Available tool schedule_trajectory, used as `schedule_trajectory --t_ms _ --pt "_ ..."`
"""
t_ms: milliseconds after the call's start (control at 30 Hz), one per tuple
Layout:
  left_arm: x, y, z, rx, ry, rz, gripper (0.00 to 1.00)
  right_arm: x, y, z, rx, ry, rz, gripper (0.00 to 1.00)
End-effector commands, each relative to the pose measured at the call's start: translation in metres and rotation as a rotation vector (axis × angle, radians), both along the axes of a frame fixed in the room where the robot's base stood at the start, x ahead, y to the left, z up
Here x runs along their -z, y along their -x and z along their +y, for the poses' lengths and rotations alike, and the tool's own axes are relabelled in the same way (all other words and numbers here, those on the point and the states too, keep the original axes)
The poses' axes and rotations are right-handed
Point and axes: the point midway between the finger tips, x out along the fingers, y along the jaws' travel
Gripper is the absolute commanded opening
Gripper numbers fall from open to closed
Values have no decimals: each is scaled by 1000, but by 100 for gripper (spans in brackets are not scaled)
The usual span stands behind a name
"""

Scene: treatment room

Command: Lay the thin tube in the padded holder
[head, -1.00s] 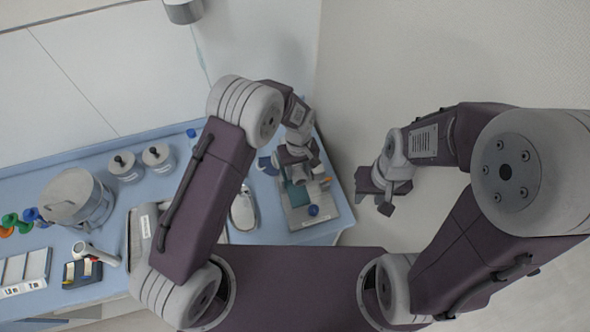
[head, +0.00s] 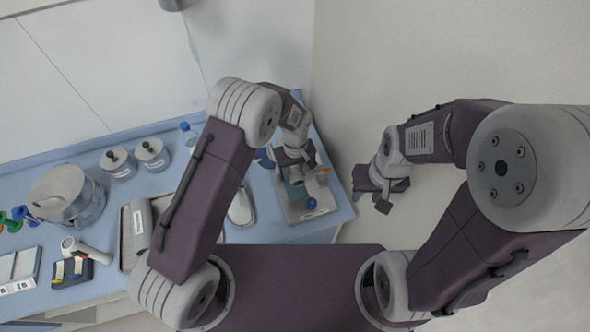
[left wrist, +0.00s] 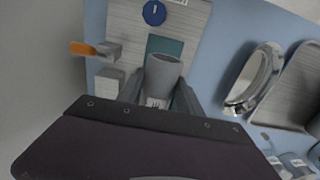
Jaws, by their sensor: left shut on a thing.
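My left gripper (head: 296,170) is over a metal-plated device (head: 322,208) near the right end of the blue bench. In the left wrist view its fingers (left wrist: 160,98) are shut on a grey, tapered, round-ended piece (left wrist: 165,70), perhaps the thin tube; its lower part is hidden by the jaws. A teal patch (left wrist: 168,46), perhaps the holder's pad, shows behind it on the device plate; I cannot tell whether they touch. My right gripper (head: 380,190) is off the bench to the right, with nothing visible in it; its finger gap is unclear.
The device has a blue knob (left wrist: 154,13) and an orange-tipped lever (left wrist: 83,48). A shiny metal dish (left wrist: 256,80) lies beside it. Two lidded jars (head: 152,154), a steel pot (head: 66,194) and a blue-capped bottle (head: 188,134) stand farther left. The bench's right edge is close.

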Motion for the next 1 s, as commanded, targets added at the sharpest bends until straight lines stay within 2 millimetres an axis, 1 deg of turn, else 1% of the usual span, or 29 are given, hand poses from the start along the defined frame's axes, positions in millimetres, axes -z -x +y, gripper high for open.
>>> schedule_trajectory --t_ms 33,400,533,800,833,867,900,1000 --pt "9 0 0 0 0 0 0 7 0 0 0 0 0 36" --pt "44 0 0 0 0 0 0 33 0 0 0 0 0 36" --pt "51 0 0 0 0 0 0 37 0 0 0 0 0 36" --pt "51 0 0 0 0 -1 0 37 0 0 0 0 0 36" --pt "51 0 0 0 0 0 48 37 0 0 0 0 0 36" --pt "51 0 0 0 0 0 56 37 0 0 0 0 0 36" --pt "51 0 0 0 0 0 67 37 0 0 0 0 0 36" --pt "51 0 0 0 0 0 68 37 0 0 0 0 0 36"
